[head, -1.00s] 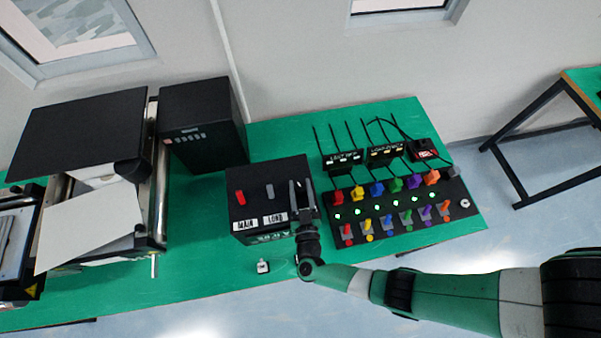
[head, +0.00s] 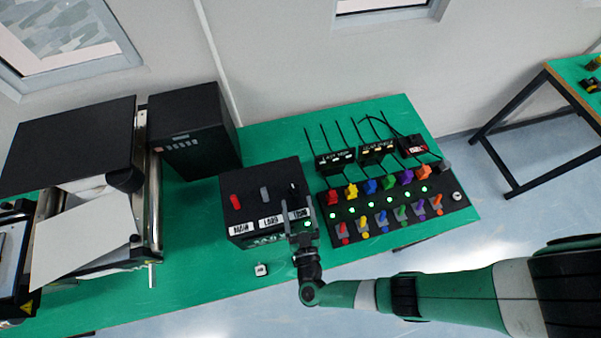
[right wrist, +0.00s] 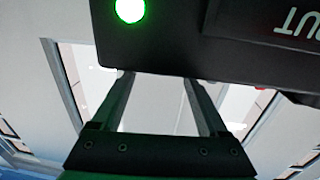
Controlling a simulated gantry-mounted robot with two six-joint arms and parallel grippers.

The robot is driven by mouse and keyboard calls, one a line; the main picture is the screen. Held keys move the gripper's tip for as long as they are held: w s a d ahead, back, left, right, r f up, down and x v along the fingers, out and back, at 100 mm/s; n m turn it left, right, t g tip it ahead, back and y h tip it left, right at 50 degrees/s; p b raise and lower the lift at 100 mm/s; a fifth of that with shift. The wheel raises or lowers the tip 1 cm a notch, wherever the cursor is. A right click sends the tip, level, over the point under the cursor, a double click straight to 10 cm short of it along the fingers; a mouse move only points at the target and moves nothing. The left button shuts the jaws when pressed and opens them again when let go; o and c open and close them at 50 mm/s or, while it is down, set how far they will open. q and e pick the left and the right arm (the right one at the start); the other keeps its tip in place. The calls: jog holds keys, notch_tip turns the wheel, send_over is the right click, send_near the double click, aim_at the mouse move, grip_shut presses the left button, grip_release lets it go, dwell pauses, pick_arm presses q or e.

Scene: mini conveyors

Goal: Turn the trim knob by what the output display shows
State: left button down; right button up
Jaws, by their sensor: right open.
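The black box (head: 235,190) on the green table has a red lever (head: 235,201), a grey lever (head: 264,194) and a third dark control. My right gripper (head: 299,208) is open and empty at the box's near right corner. In the right wrist view its fingers (right wrist: 160,88) stand apart below a dark housing with a lit green lamp (right wrist: 130,10) and a partly cut-off label ending "PUT" (right wrist: 300,25). A small display with red marks (head: 414,147) stands at the back right; its reading is too small to tell. A small pale round knob (head: 457,196) sits at the panel's right end; I cannot tell whether it is the trim knob.
A black panel (head: 335,240) with coloured levers and green lamps lies right of the box. Two small label boxes (head: 335,161) stand behind it. A small white block (head: 261,269) lies near the front edge. Large machines fill the left.

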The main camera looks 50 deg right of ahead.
jog(key=v, duration=0.6)
dwell(0.3)
